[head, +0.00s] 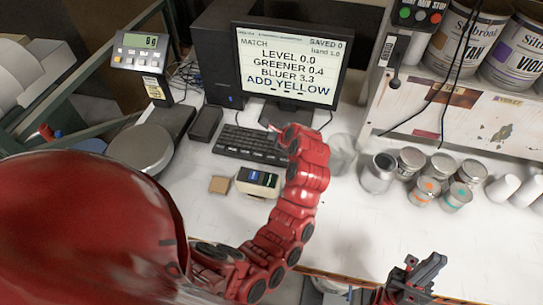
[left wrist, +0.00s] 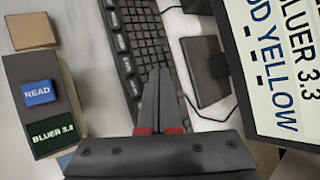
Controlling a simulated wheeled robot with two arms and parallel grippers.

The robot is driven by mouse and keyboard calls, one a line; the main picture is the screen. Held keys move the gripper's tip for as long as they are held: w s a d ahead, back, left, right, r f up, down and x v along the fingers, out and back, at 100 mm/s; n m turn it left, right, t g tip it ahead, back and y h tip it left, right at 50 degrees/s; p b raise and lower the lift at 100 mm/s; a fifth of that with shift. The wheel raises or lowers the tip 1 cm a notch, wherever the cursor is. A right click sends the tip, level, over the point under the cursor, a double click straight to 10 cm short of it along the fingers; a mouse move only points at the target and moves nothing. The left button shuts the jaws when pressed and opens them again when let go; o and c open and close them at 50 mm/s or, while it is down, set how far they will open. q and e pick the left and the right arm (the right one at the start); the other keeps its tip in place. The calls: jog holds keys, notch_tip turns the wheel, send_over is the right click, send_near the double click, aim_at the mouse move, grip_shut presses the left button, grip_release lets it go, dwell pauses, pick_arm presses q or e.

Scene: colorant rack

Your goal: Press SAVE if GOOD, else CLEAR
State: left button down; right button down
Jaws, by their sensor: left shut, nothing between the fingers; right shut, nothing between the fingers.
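The monitor (head: 290,68) reads MATCH, LEVEL 0.0, GREENER 0.4, BLUER 3.3, ADD YELLOW and SAVED 0. The word GOOD does not show on it. The black keyboard (head: 250,145) lies below the monitor, and also shows in the left wrist view (left wrist: 150,45). Its lettered keys along one edge are too small to read, so I cannot pick out SAVE or CLEAR. My left gripper (head: 271,127) is shut and empty by the keyboard's right end; its fingertips (left wrist: 160,72) point at the keyboard. My right gripper (head: 432,268) is shut and empty near the table's front edge.
A small reader (head: 257,182) with a blue READ button (left wrist: 38,92) and a BLUER 3.3 display sits in front of the keyboard. A scale (head: 142,148) is at left. A glass jar (head: 341,154) and several cans (head: 410,162) stand at right. The front right tabletop is clear.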

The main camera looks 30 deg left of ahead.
pick_arm(q)
jog(key=f, duration=0.1)
jog(key=b, duration=0.6)
send_over(273, 160)
notch_tip(273, 160, down, 7)
jog(key=shift+w, duration=0.15)
jog(key=shift+f+b, duration=0.3)
jog(key=shift+f, duration=0.2)
jog(key=shift+f, duration=0.1)
dwell(1.2)
jog(key=shift+f, duration=0.3)
